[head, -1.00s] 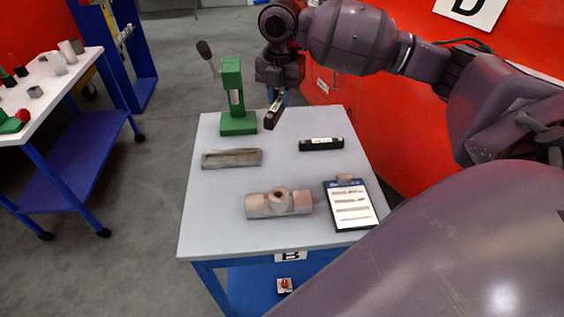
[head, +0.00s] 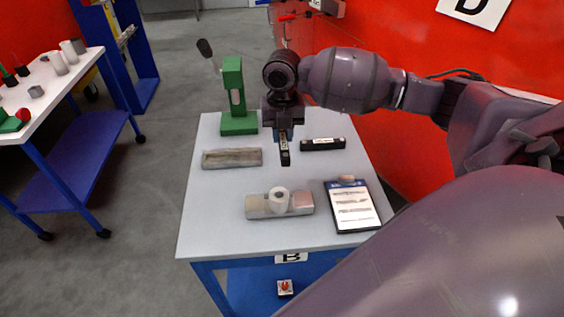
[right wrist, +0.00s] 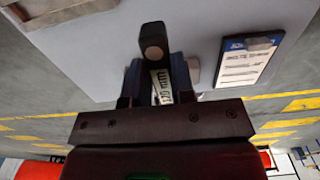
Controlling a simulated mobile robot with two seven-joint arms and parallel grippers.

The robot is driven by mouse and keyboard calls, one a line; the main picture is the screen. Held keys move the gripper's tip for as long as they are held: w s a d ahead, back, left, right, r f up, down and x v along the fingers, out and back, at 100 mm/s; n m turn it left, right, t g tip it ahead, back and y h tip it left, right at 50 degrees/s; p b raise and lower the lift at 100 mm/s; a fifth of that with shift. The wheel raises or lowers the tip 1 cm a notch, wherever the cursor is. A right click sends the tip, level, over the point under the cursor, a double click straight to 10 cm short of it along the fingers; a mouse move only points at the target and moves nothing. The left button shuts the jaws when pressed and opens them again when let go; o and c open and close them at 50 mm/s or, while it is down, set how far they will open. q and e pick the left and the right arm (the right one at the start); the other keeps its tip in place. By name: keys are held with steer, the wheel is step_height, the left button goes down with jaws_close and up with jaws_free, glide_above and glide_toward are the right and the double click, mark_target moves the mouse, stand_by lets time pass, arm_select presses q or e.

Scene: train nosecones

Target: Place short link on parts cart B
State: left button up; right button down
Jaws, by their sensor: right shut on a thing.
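Parts cart B (head: 215,215) has a pale grey top, blue legs and a "B" label on its front edge. My right gripper (head: 284,134) is over the middle of the cart, shut on a black bar, the short link (head: 285,157). The link hangs lengthwise from the fingers and bears a white label. In the right wrist view the link (right wrist: 153,45) is between the fingers (right wrist: 160,85), its label partly reading "mm". I cannot tell whether its lower end touches the top. My left gripper is not in view.
A second black labelled bar (head: 322,144) lies right of my gripper. A green press (head: 238,122), a grey channel (head: 232,158), a metal block with a cylinder (head: 279,203) and a clipboard (head: 351,206) also occupy the top. Its front left is clear. Another cart (head: 55,95) stands left.

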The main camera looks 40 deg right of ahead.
steer(key=b, duration=0.1)
glide_toward(282, 171)
step_height(282, 171, down, 5)
steer(key=shift+s+f, duration=0.15)
steer(key=shift+f, duration=0.35)
steer(key=c, duration=1)
jaws_free()
steer(key=shift+f, duration=0.15)
step_height(282, 171, up, 12)
steer(key=shift+r+p, duration=0.15)
steer(key=shift+p, duration=0.45)
